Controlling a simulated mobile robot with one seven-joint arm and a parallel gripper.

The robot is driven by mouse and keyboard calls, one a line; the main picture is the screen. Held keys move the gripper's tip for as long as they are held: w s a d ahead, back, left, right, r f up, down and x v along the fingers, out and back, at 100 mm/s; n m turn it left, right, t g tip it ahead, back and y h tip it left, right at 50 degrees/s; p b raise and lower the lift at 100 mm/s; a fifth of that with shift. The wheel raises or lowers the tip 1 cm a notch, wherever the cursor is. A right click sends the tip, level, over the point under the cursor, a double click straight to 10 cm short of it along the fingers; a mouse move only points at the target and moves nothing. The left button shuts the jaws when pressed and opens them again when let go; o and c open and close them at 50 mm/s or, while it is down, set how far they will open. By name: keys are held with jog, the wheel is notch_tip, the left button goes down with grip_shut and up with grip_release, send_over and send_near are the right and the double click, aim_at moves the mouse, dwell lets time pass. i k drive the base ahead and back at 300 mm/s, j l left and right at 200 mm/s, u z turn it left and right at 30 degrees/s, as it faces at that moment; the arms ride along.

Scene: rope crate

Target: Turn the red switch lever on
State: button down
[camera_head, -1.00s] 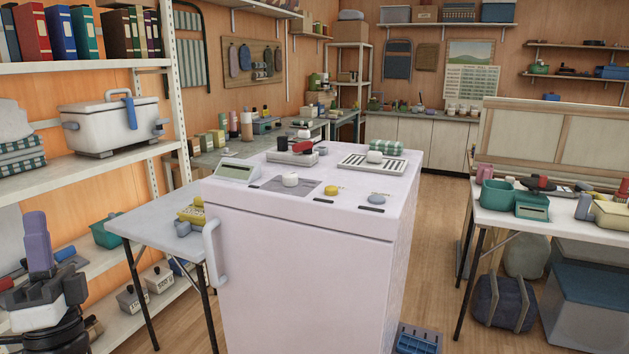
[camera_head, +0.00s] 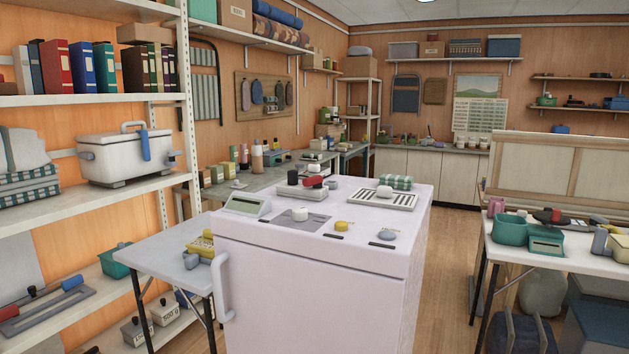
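A red lever (camera_head: 313,182) sits on a low grey base (camera_head: 301,193) on top of the white cabinet (camera_head: 310,285), toward its back left. A black knob (camera_head: 293,177) stands beside the lever on the left. The lever looks nearly flat, but it is too small here to tell its on or off position. My gripper is outside this view, so its distance from the lever does not show.
The cabinet top also carries a white knob (camera_head: 300,214), a yellow knob (camera_head: 341,226), a blue-grey knob (camera_head: 388,235) and a slotted tray (camera_head: 372,201). Shelves (camera_head: 100,196) stand left, a cluttered table (camera_head: 575,259) right. Wooden floor (camera_head: 448,250) shows between cabinet and right table.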

aim_at(316, 182)
jog(key=u, duration=0.65)
jog(key=i+l+u, duration=0.3)
jog(key=u, duration=0.15)
jog(key=i+l+u, duration=0.25)
jog(key=u, duration=0.15)
jog(key=l, duration=0.1)
